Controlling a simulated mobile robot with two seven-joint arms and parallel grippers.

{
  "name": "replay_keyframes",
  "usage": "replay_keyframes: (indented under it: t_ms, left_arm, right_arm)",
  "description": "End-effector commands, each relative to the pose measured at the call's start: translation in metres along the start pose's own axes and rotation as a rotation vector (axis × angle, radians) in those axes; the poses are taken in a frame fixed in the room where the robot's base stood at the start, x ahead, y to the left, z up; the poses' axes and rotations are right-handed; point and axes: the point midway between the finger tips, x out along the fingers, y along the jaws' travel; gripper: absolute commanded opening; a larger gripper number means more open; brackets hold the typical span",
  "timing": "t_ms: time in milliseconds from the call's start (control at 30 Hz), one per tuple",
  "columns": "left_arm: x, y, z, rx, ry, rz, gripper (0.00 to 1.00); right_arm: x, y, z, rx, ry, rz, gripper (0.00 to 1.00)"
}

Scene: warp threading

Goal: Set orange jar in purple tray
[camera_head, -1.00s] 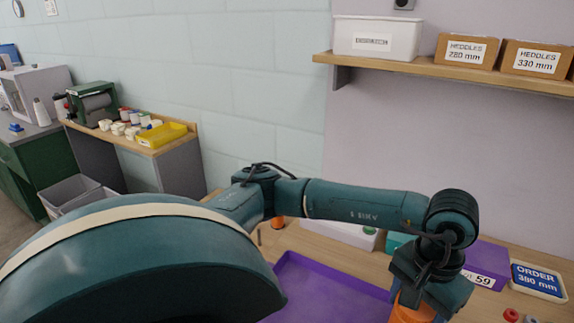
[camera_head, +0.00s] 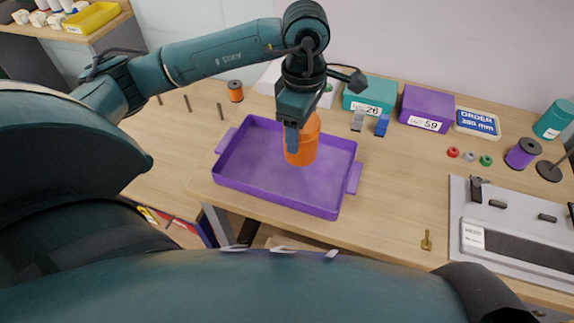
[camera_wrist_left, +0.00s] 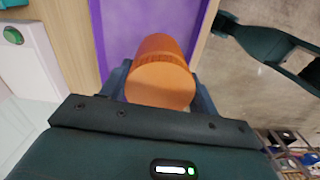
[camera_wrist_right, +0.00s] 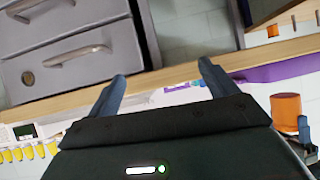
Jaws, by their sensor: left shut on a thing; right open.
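The orange jar (camera_head: 303,147) is held upright in my left gripper (camera_head: 292,140), over the middle of the purple tray (camera_head: 335,206). The left wrist view shows the jar (camera_wrist_left: 160,82) between the two fingers, with the tray (camera_wrist_left: 118,40) beyond it. In the right wrist view, which looks upside down, a gap shows between the jar (camera_wrist_right: 286,107) and the tray (camera_wrist_right: 275,70), so the jar seems to hang above the tray floor. The tray looks empty. My right gripper (camera_wrist_right: 162,72) is open and empty, away from the tray.
Behind the tray stand an orange spool (camera_head: 235,91), a teal box (camera_head: 369,95) and a purple box (camera_head: 427,107). Small pegs stand to its left. A grey metal fixture (camera_head: 515,235) lies at the right.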

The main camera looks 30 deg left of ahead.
Motion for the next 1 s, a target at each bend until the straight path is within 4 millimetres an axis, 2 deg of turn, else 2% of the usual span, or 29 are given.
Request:
replay_keyframes:
  t_ms: [100, 700, 900, 1000]
  left_arm:
    - [0.0, 0.004, -0.005, -0.294, -0.001, 0.001, 0.33]
    - [-0.002, 0.023, -0.03, -1.787, 0.0, -0.004, 0.33]
    - [-0.003, 0.027, -0.037, -2.194, 0.002, -0.005, 0.33]
    - [-0.004, 0.029, -0.04, -2.326, 0.002, -0.006, 0.33]
  right_arm:
    - [0.0, -0.001, 0.0, -0.002, 0.002, -0.002, 0.85]
    - [0.004, -0.001, 0.0, -0.01, 0.013, -0.009, 0.85]
    - [0.004, -0.002, 0.0, -0.012, 0.016, -0.011, 0.85]
    - [0.004, -0.002, 0.0, -0.012, 0.017, -0.012, 0.85]
